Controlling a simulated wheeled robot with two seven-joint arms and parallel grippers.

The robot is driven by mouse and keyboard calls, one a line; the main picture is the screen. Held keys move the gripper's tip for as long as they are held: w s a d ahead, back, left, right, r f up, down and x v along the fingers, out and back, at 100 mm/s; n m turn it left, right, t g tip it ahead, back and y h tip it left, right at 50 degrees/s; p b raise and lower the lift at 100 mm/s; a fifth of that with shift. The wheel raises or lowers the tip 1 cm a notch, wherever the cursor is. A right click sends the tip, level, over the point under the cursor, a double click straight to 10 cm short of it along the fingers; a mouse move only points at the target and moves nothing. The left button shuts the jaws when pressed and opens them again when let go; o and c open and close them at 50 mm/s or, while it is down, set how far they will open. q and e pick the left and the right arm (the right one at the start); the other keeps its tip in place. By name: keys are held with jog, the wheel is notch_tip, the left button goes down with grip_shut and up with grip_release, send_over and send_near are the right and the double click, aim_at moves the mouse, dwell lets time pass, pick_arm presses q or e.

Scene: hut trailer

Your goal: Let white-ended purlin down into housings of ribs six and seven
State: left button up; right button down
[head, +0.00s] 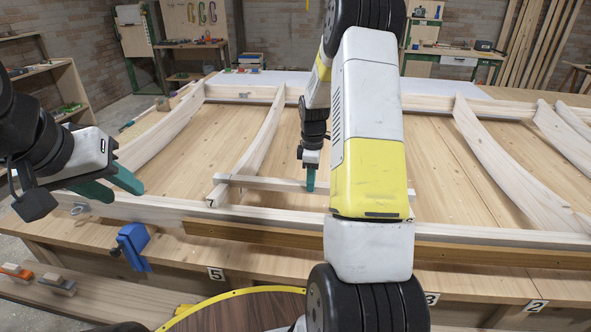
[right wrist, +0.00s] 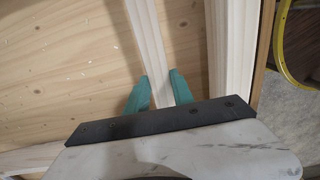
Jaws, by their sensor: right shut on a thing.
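The purlin (head: 255,183) is a pale, slender bar lying crosswise near the front rail. Its left end meets or overlaps the front part of a curved rib (head: 262,142); whether it sits in a housing I cannot tell. My arm hides part of its right side, and its right tip shows just past the arm. My right gripper (head: 310,178) is shut on the purlin, which runs between its teal fingers in the right wrist view (right wrist: 160,88). My left gripper (head: 108,186) is open and empty above the front rail at left, beside another curved rib (head: 165,132).
A long front rail (head: 150,208) and a brown batten (head: 255,237) run along the bench edge. A blue clamp (head: 133,246) hangs at front left. More curved ribs (head: 500,165) stand at right.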

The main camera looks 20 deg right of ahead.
jog(key=c, duration=1)
grip_release()
notch_tip(320, 180, up, 8)
jog(key=shift+f, duration=0.15)
